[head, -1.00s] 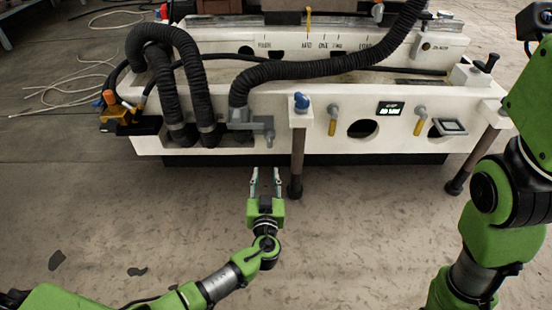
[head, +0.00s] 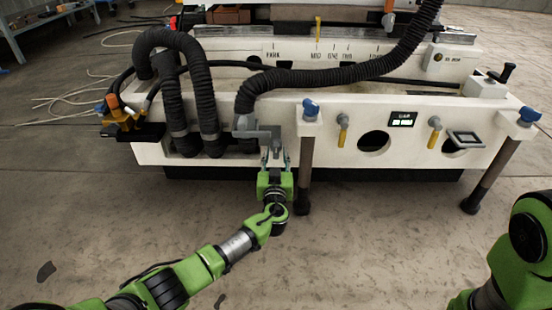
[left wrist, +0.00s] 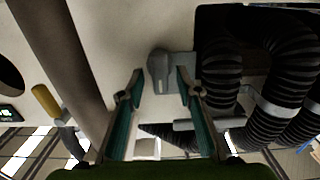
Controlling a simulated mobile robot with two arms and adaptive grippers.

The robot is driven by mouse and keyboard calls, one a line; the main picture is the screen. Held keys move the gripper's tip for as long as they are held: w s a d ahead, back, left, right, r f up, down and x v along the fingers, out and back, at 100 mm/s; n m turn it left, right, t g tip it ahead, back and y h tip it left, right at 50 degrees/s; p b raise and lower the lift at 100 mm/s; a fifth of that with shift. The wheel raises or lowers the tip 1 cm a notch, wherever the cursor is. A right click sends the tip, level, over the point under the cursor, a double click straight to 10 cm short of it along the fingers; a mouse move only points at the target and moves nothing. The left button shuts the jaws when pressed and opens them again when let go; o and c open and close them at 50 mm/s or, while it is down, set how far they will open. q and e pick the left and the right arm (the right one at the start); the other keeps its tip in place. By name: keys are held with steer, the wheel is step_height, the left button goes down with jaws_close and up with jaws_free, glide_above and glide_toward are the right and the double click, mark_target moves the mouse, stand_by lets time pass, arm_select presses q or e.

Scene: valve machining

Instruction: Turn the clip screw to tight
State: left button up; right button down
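The clip screw (head: 274,143) is a grey lever on a grey block at the lower front of the white machine, beside the black hoses. In the left wrist view the clip screw (left wrist: 158,68) hangs with its rounded end showing between the fingertips. My left gripper (head: 276,160) is just in front of it and open. In the left wrist view my left gripper (left wrist: 160,75) has one finger on each side of the lever, with gaps visible; whether the fingertips reach its depth is unclear. My right gripper is out of view; only part of my right arm shows.
Thick black hoses (head: 202,92) run close beside the clip screw. A brown post (head: 306,172) with a blue knob (head: 311,107) stands just right of my left gripper. Yellow-handled valves (head: 342,133) are farther right. The floor in front is clear.

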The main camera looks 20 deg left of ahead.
arm_select(q)
steer(key=shift+w+a, duration=0.1)
steer(key=shift+w, duration=0.3)
jaws_close()
